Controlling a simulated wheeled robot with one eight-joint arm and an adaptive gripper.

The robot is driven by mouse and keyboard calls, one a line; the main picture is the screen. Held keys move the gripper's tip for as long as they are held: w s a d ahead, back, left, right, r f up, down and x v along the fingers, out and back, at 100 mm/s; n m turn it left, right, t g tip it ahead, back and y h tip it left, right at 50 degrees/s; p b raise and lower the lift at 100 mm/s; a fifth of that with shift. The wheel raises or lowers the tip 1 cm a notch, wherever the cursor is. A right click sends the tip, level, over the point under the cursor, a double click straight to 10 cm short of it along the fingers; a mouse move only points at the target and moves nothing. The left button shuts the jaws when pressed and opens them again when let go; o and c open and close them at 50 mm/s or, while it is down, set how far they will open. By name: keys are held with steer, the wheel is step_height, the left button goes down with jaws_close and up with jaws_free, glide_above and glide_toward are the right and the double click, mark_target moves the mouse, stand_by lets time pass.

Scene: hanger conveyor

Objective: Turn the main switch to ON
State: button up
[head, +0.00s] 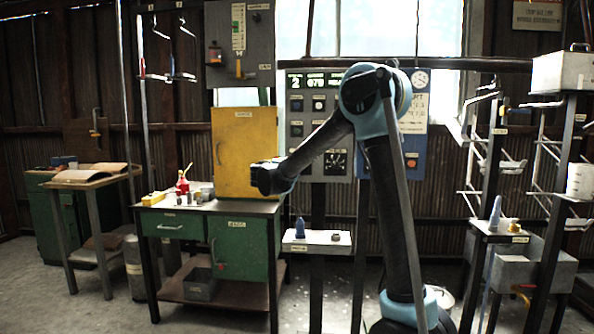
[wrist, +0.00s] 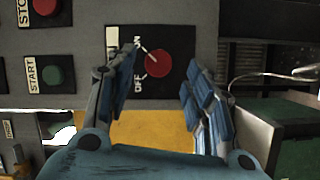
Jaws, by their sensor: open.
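The main switch is a round red knob (wrist: 153,63) on a black plate with white OFF and ON lettering, in the wrist view. OFF is at the plate's lower left and ON toward its upper part. A white mark shows at the knob's upper left, but I cannot clearly read its setting. My gripper (wrist: 160,90) is open and empty, with one blue-padded finger on each side of the knob in the picture. I see no contact with it. In the head view my gripper (head: 260,180) is in front of the yellow cabinet; I cannot make out the knob there.
A green START button (wrist: 51,75) and a red STOP button (wrist: 44,6) sit left of the knob. In the head view, a green workbench (head: 245,243) with small items stands below my gripper. The grey control panel (head: 297,118) is partly behind my arm.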

steer(key=v, duration=0.9)
steer(key=shift+s, duration=0.35)
steer(key=shift+a+f, duration=0.1)
steer(key=s+d+f+m+g, duration=0.25)
steer(key=s+d, duration=0.25)
steer(key=d, duration=0.5)
steer(key=s+d+f+m+g, duration=0.1)
steer(key=s+d+f+g, duration=0.3)
steer(key=d, duration=0.6)
steer(key=s+d+f+m+g, duration=0.2)
steer(key=s+d+f, duration=0.3)
steer(key=d, duration=0.5)
steer(key=s+d+f+m+g+y, duration=0.1)
steer(key=s+d+f+g, duration=0.15)
steer(key=s, duration=0.45)
steer(key=s+d+f+m+g+y, duration=0.1)
steer(key=s+d+f+y, duration=0.1)
steer(key=s+d+f, duration=0.35)
steer(key=s+a+f+m+g+y, duration=0.1)
steer(key=s+a+f+y, duration=0.1)
steer(key=s+f, duration=0.2)
steer(key=s+a+f+m+y, duration=0.2)
steer(key=s+f, duration=0.2)
steer(key=s, duration=0.7)
steer(key=shift+a+f+g, duration=0.3)
steer(key=shift+f+g, duration=0.1)
